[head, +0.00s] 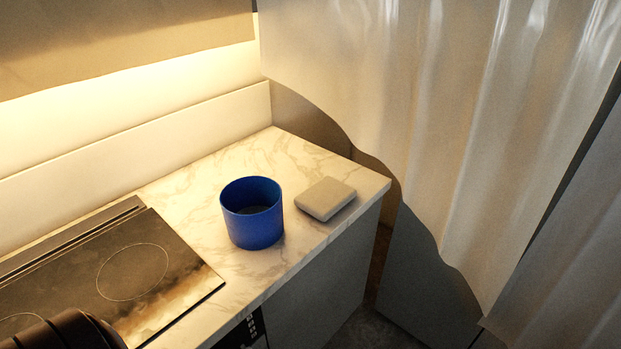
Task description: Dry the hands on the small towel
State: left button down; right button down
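A small beige-grey block, which looks like a folded towel (325,198), lies flat on the marble counter near its right end. A blue round container (252,228) with an open top stands upright just left of it, apart from it. The container's inside looks dark, and I cannot tell whether it holds water. Neither of my grippers can be made out in the head view.
The marble counter (215,170) is bare behind the container. A black cooktop (165,285) lies at the left. A dark rounded shape, unclear what, cuts into the bottom left corner. A pale draped curtain (450,110) hangs at the right, beyond the counter's end.

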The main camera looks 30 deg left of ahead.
aim_at(326, 197)
jog(key=i+u, duration=0.1)
jog(key=u, duration=0.4)
jog(key=l+u, duration=0.1)
jog(key=u, duration=0.35)
jog(key=i+l+u, duration=0.1)
jog(key=u, duration=0.4)
jog(key=l+u, duration=0.15)
jog(key=u, duration=0.3)
jog(key=l+u, duration=0.35)
jog(key=l, duration=0.4)
jog(key=l+u, duration=0.4)
jog(key=l, duration=0.65)
